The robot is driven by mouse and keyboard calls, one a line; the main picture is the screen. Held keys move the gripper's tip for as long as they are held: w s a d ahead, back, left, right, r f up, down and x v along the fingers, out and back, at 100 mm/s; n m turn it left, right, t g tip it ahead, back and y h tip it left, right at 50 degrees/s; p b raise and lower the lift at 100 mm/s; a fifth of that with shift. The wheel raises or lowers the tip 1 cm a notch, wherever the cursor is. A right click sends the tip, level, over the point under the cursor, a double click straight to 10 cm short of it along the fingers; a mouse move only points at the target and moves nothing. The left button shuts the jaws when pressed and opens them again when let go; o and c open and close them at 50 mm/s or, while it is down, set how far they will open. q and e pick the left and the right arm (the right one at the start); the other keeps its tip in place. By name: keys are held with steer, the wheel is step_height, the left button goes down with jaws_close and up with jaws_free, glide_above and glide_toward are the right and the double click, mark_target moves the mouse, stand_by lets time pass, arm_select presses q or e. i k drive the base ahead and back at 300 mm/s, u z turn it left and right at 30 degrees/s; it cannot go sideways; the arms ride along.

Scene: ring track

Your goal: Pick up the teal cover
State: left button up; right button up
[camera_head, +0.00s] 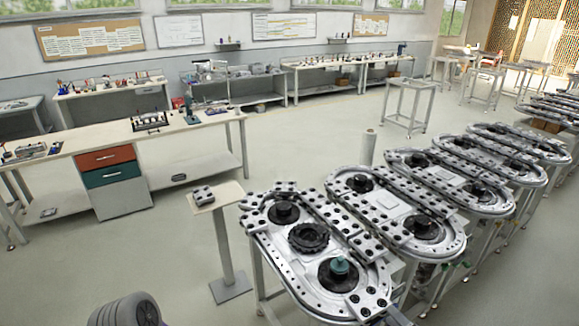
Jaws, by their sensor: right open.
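The teal cover (340,266) is a small rounded piece. It sits upright on a black round hub at the near end of the closest ring track (262,232). My right gripper (392,317) only just shows at the bottom edge, right of and nearer than the cover. It is open and apart from the cover, and most of it is cut off by the frame. My left gripper is not in view.
More ring tracks (440,192) run in a row to the back right. A small pedestal (226,191) with a dark-dotted block stands left of the near track. A workbench (75,150) with red and teal drawers is at the left. Open floor lies between.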

mark_target(339, 264)
steer(key=k, duration=1)
